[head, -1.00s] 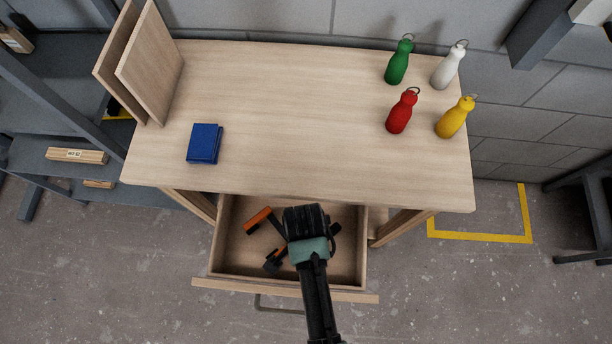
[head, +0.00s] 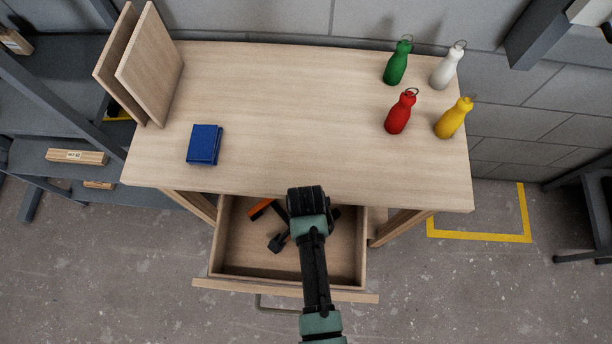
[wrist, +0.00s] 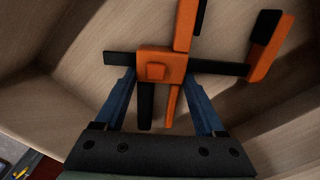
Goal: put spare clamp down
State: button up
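An orange and black clamp (wrist: 160,65) lies across the fingertips of my gripper (wrist: 160,80) in the wrist view. The blue fingers stand on either side of its orange block, closed against it as far as I can see. In the head view parts of the clamp (head: 278,243) show to the left of my gripper (head: 305,196), over the open drawer (head: 240,262). My wrist hides the rest there. The clamp's height above the drawer floor is hard to tell. Whether all the orange and black parts belong to one clamp is also unclear.
The tabletop (head: 290,110) above the drawer holds a blue box (head: 204,145), upright boards (head: 150,65) at left, and green (head: 396,64), white (head: 445,69), red (head: 400,113) and yellow (head: 453,119) bottles at right. Its front middle is clear.

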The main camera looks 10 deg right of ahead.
jog(key=o, duration=0.4)
jog(key=shift+c, duration=0.2)
jog(key=shift+r, duration=0.1)
